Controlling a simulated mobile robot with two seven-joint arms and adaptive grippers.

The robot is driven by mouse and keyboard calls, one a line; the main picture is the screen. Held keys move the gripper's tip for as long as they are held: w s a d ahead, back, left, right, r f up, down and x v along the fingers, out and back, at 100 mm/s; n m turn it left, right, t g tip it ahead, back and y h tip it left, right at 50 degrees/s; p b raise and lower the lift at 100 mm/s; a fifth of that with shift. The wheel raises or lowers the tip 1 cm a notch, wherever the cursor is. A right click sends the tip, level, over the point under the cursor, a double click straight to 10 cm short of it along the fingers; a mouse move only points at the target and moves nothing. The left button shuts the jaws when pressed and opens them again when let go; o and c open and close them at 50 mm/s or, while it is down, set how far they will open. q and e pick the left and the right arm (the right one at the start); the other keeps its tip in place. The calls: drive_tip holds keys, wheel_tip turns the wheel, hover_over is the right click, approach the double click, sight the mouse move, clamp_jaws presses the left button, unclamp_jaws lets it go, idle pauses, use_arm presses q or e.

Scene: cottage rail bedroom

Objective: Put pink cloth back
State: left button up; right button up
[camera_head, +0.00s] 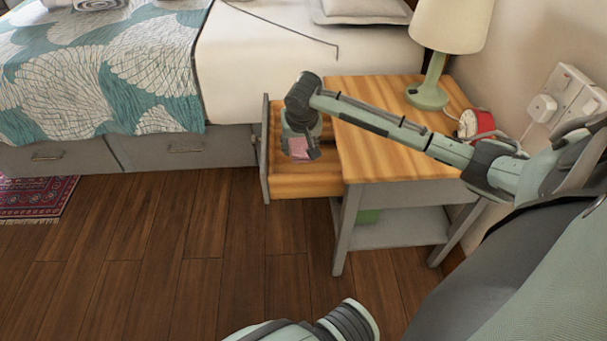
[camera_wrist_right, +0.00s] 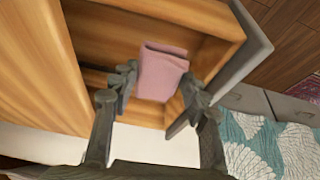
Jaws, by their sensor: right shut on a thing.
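The pink cloth (camera_wrist_right: 162,72) is a small folded piece between the two fingers of my right gripper (camera_wrist_right: 160,82) in the right wrist view. In the head view the cloth (camera_head: 298,148) shows as a small pink patch at the end of my right gripper (camera_head: 300,152). The right gripper is shut on the cloth, over the open drawer (camera_head: 305,188) of the wooden nightstand (camera_head: 380,160). I cannot tell whether the cloth touches the drawer bottom. My left gripper is not in view; only part of my left arm shows at the bottom of the head view.
A lamp (camera_head: 428,95) and a red alarm clock (camera_head: 476,123) stand on the nightstand top. A green thing (camera_head: 368,216) sits on the lower shelf (camera_head: 400,230). The bed (camera_head: 270,70) is behind the drawer. The wood floor (camera_head: 200,250) in front is clear.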

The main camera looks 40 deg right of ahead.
drive_tip(key=shift+w+d+f+m, duration=0.35)
drive_tip(key=shift+d+f, duration=0.3)
drive_tip(key=shift+d, duration=0.25)
wheel_tip(320, 180, down, 5)
drive_tip(key=shift+r+b, duration=0.1)
drive_tip(key=shift+b, duration=0.25)
wheel_tip(320, 180, down, 3)
drive_tip(key=shift+f, duration=0.55)
drive_tip(key=o, duration=1.1)
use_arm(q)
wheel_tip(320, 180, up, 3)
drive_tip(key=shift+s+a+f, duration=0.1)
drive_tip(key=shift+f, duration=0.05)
